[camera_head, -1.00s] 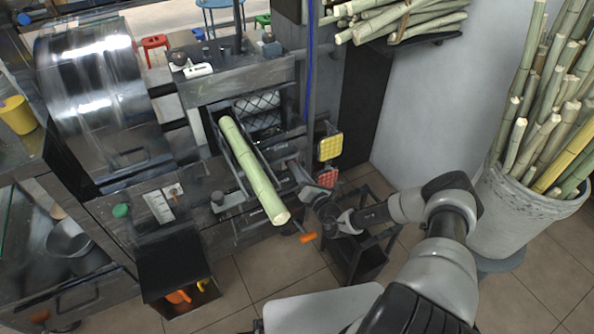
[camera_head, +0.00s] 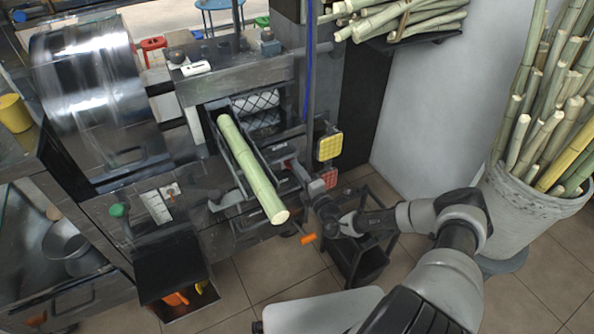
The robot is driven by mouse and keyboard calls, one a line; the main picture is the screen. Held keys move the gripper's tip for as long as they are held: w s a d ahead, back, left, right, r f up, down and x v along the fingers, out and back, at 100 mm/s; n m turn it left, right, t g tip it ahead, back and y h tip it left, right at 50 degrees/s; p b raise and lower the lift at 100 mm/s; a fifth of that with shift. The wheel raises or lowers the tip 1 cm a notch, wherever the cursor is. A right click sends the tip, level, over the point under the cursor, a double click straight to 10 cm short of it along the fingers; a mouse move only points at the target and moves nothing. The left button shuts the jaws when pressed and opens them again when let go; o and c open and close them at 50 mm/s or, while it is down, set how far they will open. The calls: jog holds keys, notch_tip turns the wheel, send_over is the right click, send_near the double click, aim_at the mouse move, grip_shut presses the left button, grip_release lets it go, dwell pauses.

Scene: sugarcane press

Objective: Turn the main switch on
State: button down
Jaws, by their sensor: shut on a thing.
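The dark metal press has a short dark lever (camera_head: 300,172) with a red mark on its right side, which appears to be the main switch; its far part is small and hard to make out. My gripper (camera_head: 316,188) comes in from the lower right and is shut at the lever's outer end, just left of the red plate. The gripper itself hides the fingertips' contact.
A green cane (camera_head: 251,168) lies in the press's feed chute. An orange handle (camera_head: 308,238) juts out just below my gripper. A yellow plate (camera_head: 330,146) and a red plate (camera_head: 330,177) are close by. A white bucket (camera_head: 525,215) of canes stands at right.

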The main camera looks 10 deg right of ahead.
jog(key=shift+s+a+f+m, duration=0.1)
jog(key=shift+a+m, duration=0.05)
jog(key=shift+m, duration=0.25)
jog(key=c, duration=1.8)
grip_release()
jog(key=shift+o, duration=0.2)
jog(key=p+v, duration=0.2)
jog(key=v, duration=1.5)
jog(key=shift+s+p, duration=0.2)
jog(key=shift+p, duration=0.1)
